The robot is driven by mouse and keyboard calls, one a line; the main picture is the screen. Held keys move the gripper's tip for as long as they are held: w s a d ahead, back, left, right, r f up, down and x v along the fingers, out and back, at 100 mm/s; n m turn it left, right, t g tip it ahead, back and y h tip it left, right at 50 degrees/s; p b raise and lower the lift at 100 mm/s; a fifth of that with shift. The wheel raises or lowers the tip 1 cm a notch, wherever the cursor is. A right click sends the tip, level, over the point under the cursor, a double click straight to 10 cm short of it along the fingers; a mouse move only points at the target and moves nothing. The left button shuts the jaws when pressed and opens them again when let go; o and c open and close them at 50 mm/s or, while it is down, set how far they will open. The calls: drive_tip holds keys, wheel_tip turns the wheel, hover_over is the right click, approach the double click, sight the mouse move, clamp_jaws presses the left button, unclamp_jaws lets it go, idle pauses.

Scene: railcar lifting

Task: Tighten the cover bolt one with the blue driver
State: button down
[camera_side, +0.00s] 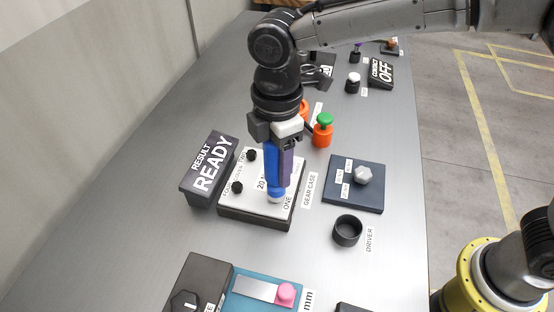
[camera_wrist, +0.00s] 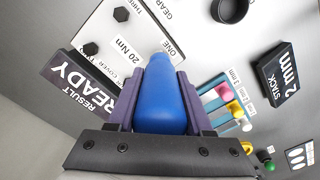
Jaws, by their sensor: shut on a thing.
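My gripper (camera_side: 279,178) is shut on the blue driver (camera_side: 270,160), which points down over the gear case (camera_side: 236,212). The driver's lower end is at the cover corner by the label ONE; bolt one itself is hidden under it, so I cannot tell if they touch. Two other black bolts, one (camera_side: 252,155) and another (camera_side: 237,187), stand on the white cover. The cover label reads 20 Nm.
A RESULT sign (camera_side: 208,168) reading READY stands left of the case. The black driver holder (camera_side: 347,231) is empty. A dark blue panel with a grey knob (camera_side: 363,175) and an orange container with a green top (camera_side: 323,130) stand to the right. A teal tray (camera_side: 262,291) lies in front.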

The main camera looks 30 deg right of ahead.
drive_tip(key=shift+f, duration=0.75)
idle(1.9)
drive_tip(key=shift+r, duration=2.55)
